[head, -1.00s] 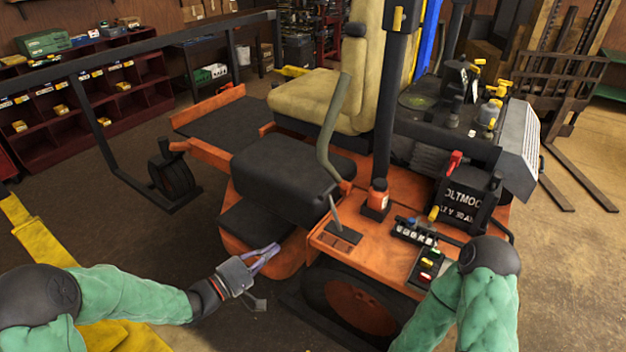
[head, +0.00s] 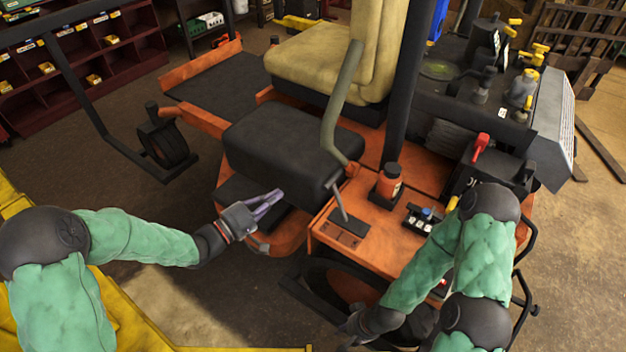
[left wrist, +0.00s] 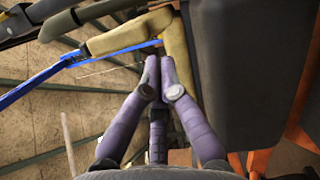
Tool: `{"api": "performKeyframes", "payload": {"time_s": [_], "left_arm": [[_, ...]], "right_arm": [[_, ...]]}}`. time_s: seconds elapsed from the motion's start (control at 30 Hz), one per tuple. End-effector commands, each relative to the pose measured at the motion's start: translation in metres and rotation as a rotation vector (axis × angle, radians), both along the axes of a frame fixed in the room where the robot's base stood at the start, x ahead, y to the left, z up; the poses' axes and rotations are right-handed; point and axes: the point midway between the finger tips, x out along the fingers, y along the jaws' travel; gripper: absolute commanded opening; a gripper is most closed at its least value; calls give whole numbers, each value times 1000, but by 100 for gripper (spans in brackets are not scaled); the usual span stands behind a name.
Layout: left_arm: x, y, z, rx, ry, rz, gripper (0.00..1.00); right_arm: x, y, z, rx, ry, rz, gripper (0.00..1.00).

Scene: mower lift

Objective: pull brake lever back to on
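A thin grey lever (head: 341,203), which looks like the brake lever, stands in a black slotted plate (head: 349,231) on the mower's orange side deck. It leans slightly left. A taller, bent olive lever (head: 335,118) rises behind it beside the seat. My left gripper (head: 279,193) is left of the grey lever, apart from it, beside the black footrest-like block. Its purple fingers meet at the tips in the left wrist view (left wrist: 158,64), with nothing between them. My right gripper (head: 347,334) is low by the front wheel; its fingers are too dark and small to read.
The mower's black padded block (head: 285,148) and tan seat (head: 322,66) lie behind the levers. An orange bottle (head: 389,182) and switch panel (head: 418,219) are right of the lever. A yellow frame (head: 150,338) runs along the lower left. Open floor lies left of the mower.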

Motion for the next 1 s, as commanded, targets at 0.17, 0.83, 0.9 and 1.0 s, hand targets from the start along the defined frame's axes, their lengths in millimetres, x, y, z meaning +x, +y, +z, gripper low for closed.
{"api": "performKeyframes", "payload": {"time_s": [0.17, 0.83, 0.9, 1.0], "left_arm": [[7, -8, 0, 0, 0, -2, 0], [55, -93, 10, 0, 0, -3, 0], [51, -99, 10, -1, 0, -2, 0], [48, -104, 12, 0, -1, -2, 0]], "right_arm": [[0, 0, -1, 0, 0, 0, 40], [1, 0, -2, 0, -1, 0, 40], [0, 0, -2, 0, -1, 0, 40], [0, 0, -1, 0, -1, 0, 40]]}}
